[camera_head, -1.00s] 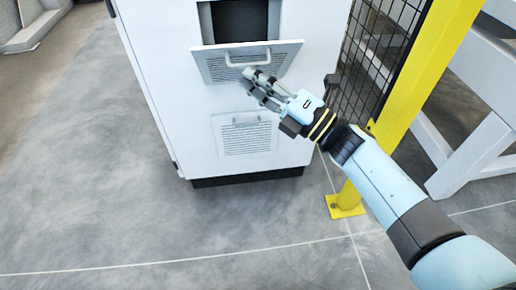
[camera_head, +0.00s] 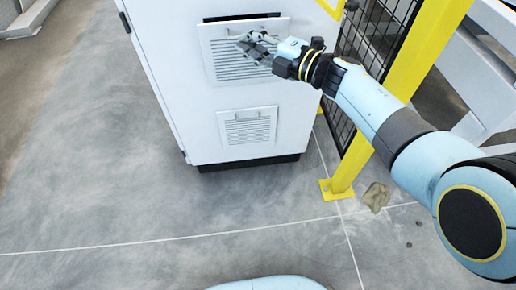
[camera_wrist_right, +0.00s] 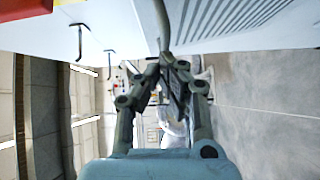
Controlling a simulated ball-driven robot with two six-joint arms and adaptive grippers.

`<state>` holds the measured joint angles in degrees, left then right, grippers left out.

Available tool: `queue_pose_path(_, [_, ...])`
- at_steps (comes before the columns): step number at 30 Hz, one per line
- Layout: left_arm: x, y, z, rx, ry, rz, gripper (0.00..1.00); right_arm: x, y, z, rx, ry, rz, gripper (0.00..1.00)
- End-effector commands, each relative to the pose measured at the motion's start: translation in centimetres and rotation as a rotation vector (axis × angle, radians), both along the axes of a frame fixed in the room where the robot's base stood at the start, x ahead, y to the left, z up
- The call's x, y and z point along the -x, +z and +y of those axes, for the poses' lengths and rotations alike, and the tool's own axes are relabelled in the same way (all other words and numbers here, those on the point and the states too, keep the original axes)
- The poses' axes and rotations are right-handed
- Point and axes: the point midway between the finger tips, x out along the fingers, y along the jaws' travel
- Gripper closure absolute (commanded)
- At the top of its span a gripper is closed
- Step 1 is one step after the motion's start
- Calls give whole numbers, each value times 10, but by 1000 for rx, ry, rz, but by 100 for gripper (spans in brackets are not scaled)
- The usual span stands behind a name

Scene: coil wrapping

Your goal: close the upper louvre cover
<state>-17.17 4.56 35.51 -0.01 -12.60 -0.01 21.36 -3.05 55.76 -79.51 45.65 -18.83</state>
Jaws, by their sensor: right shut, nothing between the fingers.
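The upper louvre cover (camera_head: 231,71) is a light grey slatted panel on the front of the white cabinet (camera_head: 168,50). It stands nearly upright, with a narrow dark gap along its top edge. My right gripper (camera_head: 248,43) is shut and empty, in front of the cover's upper part. It overlaps the handle there, so contact with the cover is unclear. In the right wrist view, the gripper's fingers (camera_wrist_right: 166,75) show near a slatted surface, the cover (camera_wrist_right: 232,14). My left gripper is out of view.
A lower louvre panel (camera_head: 247,127) sits flush below on the cabinet. A yellow post (camera_head: 400,80) and black mesh fence (camera_head: 375,40) stand close to the right. The grey floor in front is open, with a small tan patch (camera_head: 376,197) by the post's foot.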

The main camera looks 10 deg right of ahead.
Motion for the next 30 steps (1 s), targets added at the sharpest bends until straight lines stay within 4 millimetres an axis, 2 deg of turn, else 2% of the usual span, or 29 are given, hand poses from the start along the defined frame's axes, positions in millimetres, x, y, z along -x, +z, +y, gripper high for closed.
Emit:
queue_pose_path(1, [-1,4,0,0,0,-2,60,-6,6,0,1,0,18,100])
queue_pose_path(12, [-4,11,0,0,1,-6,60,-32,14,0,0,0,60,100])
queue_pose_path(30, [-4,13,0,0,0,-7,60,-43,18,-1,1,-2,55,100])
